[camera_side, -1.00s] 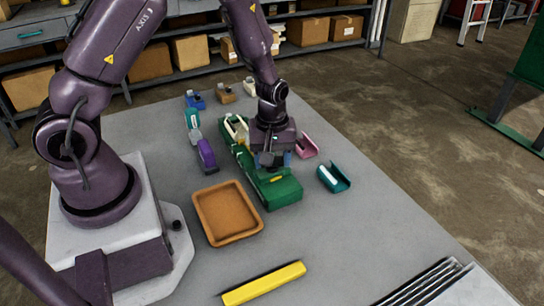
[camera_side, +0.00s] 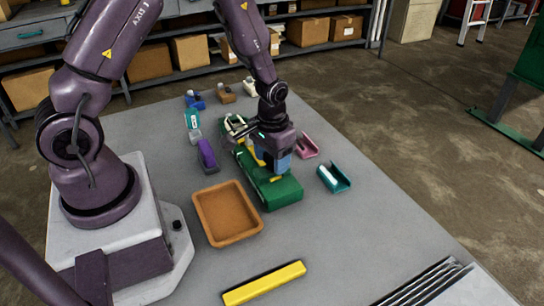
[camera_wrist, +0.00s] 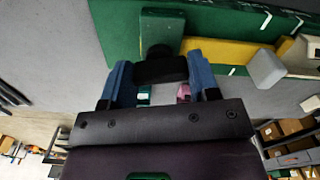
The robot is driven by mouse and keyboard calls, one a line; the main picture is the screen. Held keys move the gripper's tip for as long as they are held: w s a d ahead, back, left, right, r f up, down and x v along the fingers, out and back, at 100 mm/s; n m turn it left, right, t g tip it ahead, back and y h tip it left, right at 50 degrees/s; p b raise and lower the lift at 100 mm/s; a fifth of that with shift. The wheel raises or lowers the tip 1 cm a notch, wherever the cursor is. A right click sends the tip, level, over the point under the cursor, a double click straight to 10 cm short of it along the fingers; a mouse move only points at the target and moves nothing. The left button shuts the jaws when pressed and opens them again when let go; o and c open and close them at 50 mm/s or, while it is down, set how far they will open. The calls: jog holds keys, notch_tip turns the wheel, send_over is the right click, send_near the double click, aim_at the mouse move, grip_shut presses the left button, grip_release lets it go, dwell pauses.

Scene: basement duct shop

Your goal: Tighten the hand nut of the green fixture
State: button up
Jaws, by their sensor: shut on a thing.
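The green fixture (camera_side: 283,193) lies on the grey table under my gripper (camera_side: 278,162); its green body (camera_wrist: 116,28) fills the top of the wrist view. A black hand nut (camera_wrist: 160,67) stands at the fixture's edge in the wrist view, between the two blue fingers of my gripper (camera_wrist: 161,82). The gripper is shut on this nut. A yellow bar (camera_wrist: 225,52) lies along the fixture beside it. In the side view the fingers and wrist hide the nut.
An orange-brown tray (camera_side: 228,236) stands left of the fixture. A purple block (camera_side: 207,154), a teal holder (camera_side: 334,177) and a pink holder (camera_side: 306,146) sit nearby. A yellow bar (camera_side: 264,283) lies in front. The table between tray and front bar is clear.

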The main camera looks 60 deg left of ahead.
jog(key=shift+m, duration=1.6)
jog(key=o, duration=0.9)
notch_tip(320, 180, up, 13)
jog(key=shift+r, duration=0.1)
jog(key=s+d+r+t, duration=0.1)
jog(key=s+r+t, duration=0.1)
jog(key=s+r, duration=0.2)
jog(key=s+d+r+t, duration=0.1)
jog(key=s+d+r, duration=0.1)
jog(key=s+r, duration=0.3)
jog(key=s+d+r+t, duration=0.2)
jog(key=s+r, duration=0.3)
jog(key=r, duration=0.1)
jog(key=shift+t, duration=0.3)
